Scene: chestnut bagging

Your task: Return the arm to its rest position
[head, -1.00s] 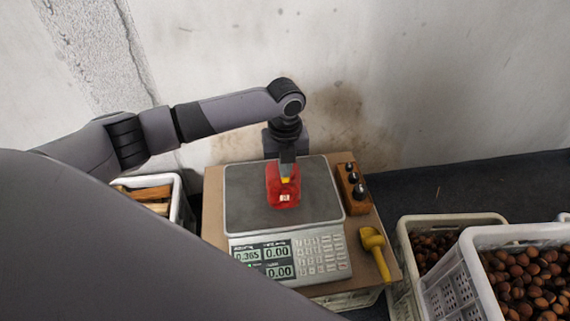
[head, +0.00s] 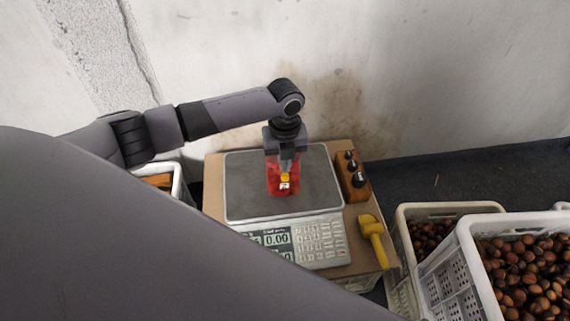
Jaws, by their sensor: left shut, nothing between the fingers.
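My left arm reaches in from the left, and its gripper (head: 286,164) points down over the scale. It is shut and empty, just above or at the top of a red net bag (head: 279,183); I cannot tell whether they touch. My gripper hides part of the bag's top. My right gripper is not in view; a large grey arm link of mine covers the lower left.
The scale sits on a brown board with a wooden block of weights (head: 351,176) and a yellow scoop (head: 374,238). Crates of chestnuts (head: 468,235) stand at the right. A white crate holding wooden pieces (head: 178,182) is at the left. A wall is behind.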

